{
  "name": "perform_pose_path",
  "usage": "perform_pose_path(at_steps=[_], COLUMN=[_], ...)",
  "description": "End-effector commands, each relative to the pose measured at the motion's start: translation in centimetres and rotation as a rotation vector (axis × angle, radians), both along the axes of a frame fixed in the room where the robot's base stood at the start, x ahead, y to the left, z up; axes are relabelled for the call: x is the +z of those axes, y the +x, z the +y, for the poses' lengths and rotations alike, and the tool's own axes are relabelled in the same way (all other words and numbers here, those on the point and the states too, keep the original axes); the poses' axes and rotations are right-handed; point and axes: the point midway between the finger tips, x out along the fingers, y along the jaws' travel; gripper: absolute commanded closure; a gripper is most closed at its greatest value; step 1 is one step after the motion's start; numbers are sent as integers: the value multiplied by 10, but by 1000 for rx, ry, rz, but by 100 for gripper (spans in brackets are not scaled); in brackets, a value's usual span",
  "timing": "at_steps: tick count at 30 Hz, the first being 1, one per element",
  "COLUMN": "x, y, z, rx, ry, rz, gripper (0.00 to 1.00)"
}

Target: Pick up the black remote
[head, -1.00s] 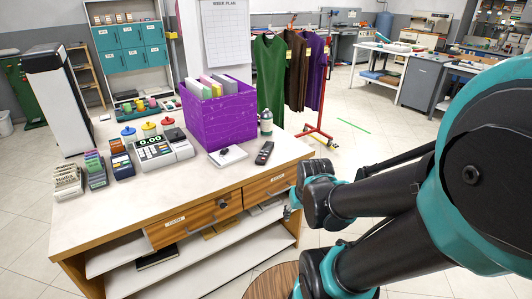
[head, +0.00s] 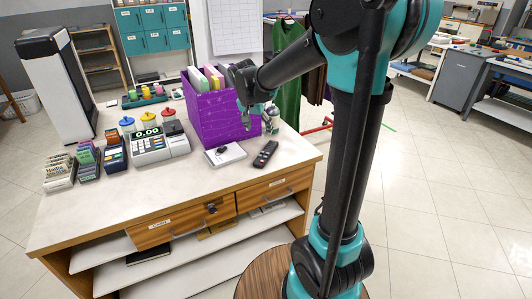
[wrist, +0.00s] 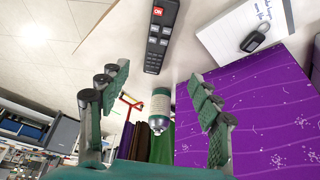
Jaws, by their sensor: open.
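The black remote (head: 265,154) lies on the counter top near its right edge, to the right of a white notepad. It also shows in the wrist view (wrist: 161,33), at the top, with a red button and pale keys. My gripper (head: 246,117) is above the counter, in front of the purple box and up and to the left of the remote. In the wrist view my gripper (wrist: 158,112) has its two fingers wide apart with nothing held between them. The remote lies beyond the fingertips, apart from them.
A purple box (head: 222,123) of folders stands close beside my gripper. A notepad (head: 225,154) with a dark key fob lies left of the remote. A spray bottle (wrist: 160,110) stands behind it. A cash register (head: 158,146) is farther left. The counter's front (head: 130,205) is clear.

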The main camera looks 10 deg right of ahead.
Motion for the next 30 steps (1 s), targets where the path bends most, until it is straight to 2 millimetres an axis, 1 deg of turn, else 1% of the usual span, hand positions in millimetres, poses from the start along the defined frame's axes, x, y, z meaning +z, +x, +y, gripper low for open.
perform_pose_path(at_steps=[1,3,12,16,23,30], x=[-10,-23,-74,-88,-100,-128], y=[4,8,26,31,35,45], z=[-2,-5,-17,-20,-24,-35], rx=[-1,-1,0,0,1,0], ry=[0,0,0,0,0,1], rz=[0,0,0,0,0,0], gripper=[36,36,36,36,36,36])
